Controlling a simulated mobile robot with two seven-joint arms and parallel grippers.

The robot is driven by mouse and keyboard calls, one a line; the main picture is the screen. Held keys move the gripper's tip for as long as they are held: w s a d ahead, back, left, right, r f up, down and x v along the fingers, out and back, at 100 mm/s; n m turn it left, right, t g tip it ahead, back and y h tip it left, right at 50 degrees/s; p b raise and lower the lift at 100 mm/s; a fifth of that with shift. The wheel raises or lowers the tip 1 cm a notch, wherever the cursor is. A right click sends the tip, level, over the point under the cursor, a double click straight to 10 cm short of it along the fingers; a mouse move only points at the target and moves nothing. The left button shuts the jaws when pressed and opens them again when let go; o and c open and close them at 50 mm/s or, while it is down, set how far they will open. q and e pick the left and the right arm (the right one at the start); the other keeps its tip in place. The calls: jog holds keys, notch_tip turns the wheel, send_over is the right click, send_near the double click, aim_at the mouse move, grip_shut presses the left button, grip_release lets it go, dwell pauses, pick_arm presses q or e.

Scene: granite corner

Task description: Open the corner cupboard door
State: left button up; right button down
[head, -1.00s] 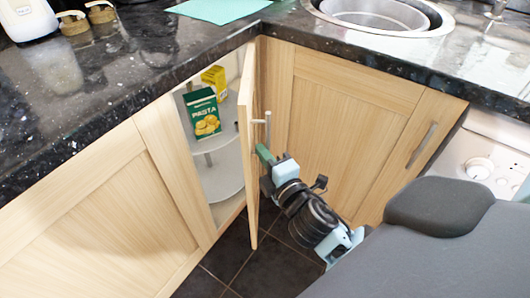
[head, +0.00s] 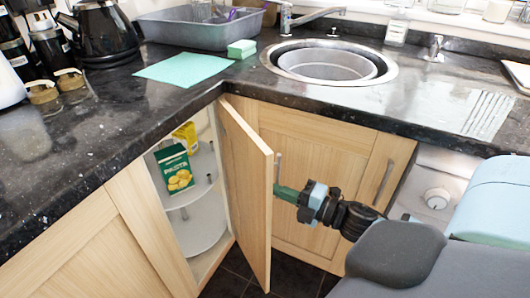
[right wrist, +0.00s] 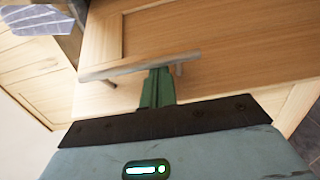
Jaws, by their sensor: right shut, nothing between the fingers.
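The corner cupboard door (head: 247,190) is pale wood and stands swung out from its opening, its inner face towards me in the head view. Shelves (head: 203,195) inside the cupboard show, with a green pasta box (head: 176,171) and a yellow box (head: 187,135). The door's bar handle (right wrist: 140,67) is on its outer face; its upper end shows past the door edge in the head view (head: 278,160). My right gripper (head: 281,192) is shut and empty at the handle on the outer side. Its green fingers reach the bar in the right wrist view (right wrist: 158,88); contact is unclear. My left gripper is not in view.
A dark granite worktop (head: 120,125) overhangs the cupboards. A neighbouring door with its own handle (head: 384,180) is to the right, then a white appliance (head: 437,190). Dark floor tiles (head: 235,275) lie below. The sink (head: 328,66) is above.

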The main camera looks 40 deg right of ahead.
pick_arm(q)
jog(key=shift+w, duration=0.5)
pick_arm(e)
jog(key=shift+y, duration=0.3)
jog(key=shift+s+d, duration=0.1)
jog(key=shift+d, duration=1.95)
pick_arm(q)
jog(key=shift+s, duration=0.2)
